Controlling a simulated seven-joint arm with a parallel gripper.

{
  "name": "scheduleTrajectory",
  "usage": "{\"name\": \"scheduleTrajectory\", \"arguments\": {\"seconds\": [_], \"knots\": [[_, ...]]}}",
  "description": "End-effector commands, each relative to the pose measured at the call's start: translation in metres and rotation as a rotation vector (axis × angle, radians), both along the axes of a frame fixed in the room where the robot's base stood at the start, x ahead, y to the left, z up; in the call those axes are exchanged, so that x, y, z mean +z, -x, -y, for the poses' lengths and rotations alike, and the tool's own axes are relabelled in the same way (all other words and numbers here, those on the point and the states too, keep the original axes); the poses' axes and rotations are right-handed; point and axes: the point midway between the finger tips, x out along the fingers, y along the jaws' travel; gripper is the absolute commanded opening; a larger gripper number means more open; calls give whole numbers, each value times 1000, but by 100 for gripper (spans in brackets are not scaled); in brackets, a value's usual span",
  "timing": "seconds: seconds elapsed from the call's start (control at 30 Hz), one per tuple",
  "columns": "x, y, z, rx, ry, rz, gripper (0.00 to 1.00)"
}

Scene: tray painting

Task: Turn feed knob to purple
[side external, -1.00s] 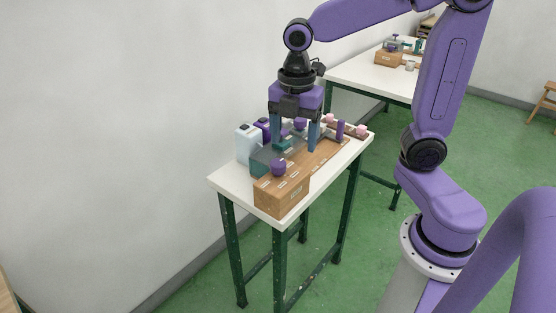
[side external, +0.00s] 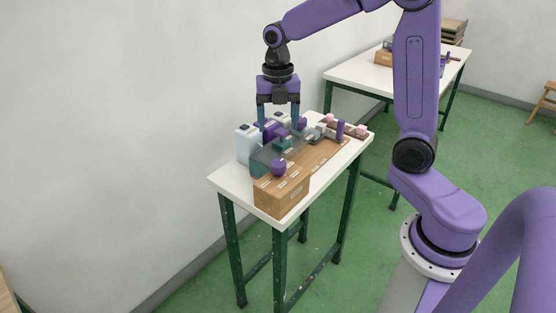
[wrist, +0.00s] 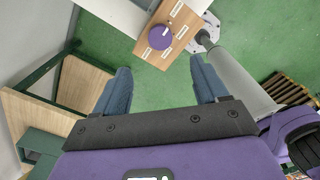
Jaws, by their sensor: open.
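A round purple knob (side external: 278,168) sits on top of the near end of the wooden box (side external: 283,195), with small white labels around it. I take it to be the feed knob; the label text is too small to read. The knob also shows in the wrist view (wrist: 159,37), at the top, beyond my fingertips. My gripper (side external: 279,119) is open, above the back of the table and well behind the knob, not touching it. In the wrist view my gripper (wrist: 160,66) has nothing between its two blue fingers.
A teal, see-through-topped unit (side external: 262,160) stands beside the wooden box. A purple post (side external: 340,129) and pink pieces (side external: 361,131) are at the right end. The front left tabletop is bare.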

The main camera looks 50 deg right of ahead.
Motion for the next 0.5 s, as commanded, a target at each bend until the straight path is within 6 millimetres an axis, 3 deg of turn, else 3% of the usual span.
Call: {"name": "scheduleTrajectory", "arguments": {"seconds": [0.5], "knots": [[-96, 2, 0, 0, 1, -5, 73]]}}
